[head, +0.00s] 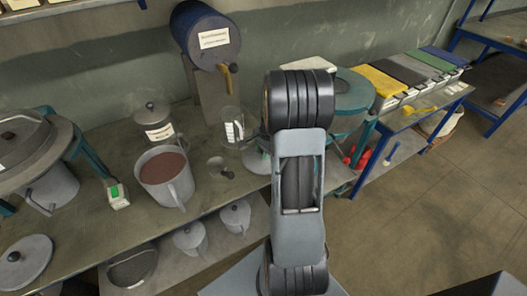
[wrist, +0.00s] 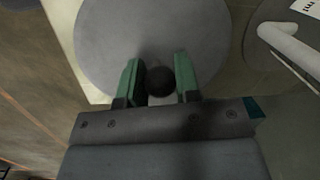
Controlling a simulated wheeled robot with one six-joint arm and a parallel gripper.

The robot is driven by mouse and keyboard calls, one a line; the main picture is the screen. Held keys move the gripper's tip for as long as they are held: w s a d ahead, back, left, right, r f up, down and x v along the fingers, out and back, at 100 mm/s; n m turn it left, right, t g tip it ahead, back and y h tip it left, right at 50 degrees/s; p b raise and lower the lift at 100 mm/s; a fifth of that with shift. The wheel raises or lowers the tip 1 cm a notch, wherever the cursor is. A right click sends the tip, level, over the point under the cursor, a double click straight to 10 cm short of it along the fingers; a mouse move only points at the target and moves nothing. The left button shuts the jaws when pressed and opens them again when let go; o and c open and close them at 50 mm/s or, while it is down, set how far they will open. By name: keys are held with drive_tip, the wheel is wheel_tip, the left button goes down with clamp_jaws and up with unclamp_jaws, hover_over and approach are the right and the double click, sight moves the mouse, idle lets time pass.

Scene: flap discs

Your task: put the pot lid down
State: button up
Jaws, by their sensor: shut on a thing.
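In the wrist view my gripper (wrist: 158,78) has its green fingers on either side of a dark round knob. The knob belongs to a flat grey round lid (wrist: 150,32), so the pot lid is held by its knob. Whether the lid touches a surface below cannot be told. In the head view my arm hides the gripper and most or all of the held lid. A pot with brown contents (head: 166,172) stands open on the bench, left of my arm.
Another grey lid (head: 24,262) lies at the bench's left end. A knobbed canister (head: 154,122), a glass beaker (head: 232,126) and a blue drum (head: 205,35) are near the back. Grey mugs (head: 190,238) stand on the lower shelf. Coloured boxes (head: 400,72) cover the right-hand table. Floor at right is clear.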

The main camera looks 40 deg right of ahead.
drive_tip(key=shift+f, duration=0.2)
drive_tip(key=shift+f, duration=0.15)
drive_tip(key=o, duration=1)
drive_tip(key=shift+c, duration=0.2)
wheel_tip(320, 180, up, 12)
drive_tip(key=s+d, duration=0.1)
drive_tip(key=s+a+r+n, duration=0.1)
drive_tip(key=s+a+n, duration=0.2)
drive_tip(key=a+n, duration=0.2)
drive_tip(key=s+a+r+n+t+h, duration=0.1)
drive_tip(key=s+a+n, duration=0.3)
drive_tip(key=a, duration=0.5)
drive_tip(key=s+a+r+n+t, duration=0.1)
drive_tip(key=s+a+r+n, duration=0.1)
drive_tip(key=s+a+n, duration=0.2)
drive_tip(key=a+n, duration=0.3)
drive_tip(key=a, duration=0.1)
drive_tip(key=shift+s+n, duration=0.2)
drive_tip(key=shift+n, duration=0.2)
drive_tip(key=shift+d+r, duration=0.1)
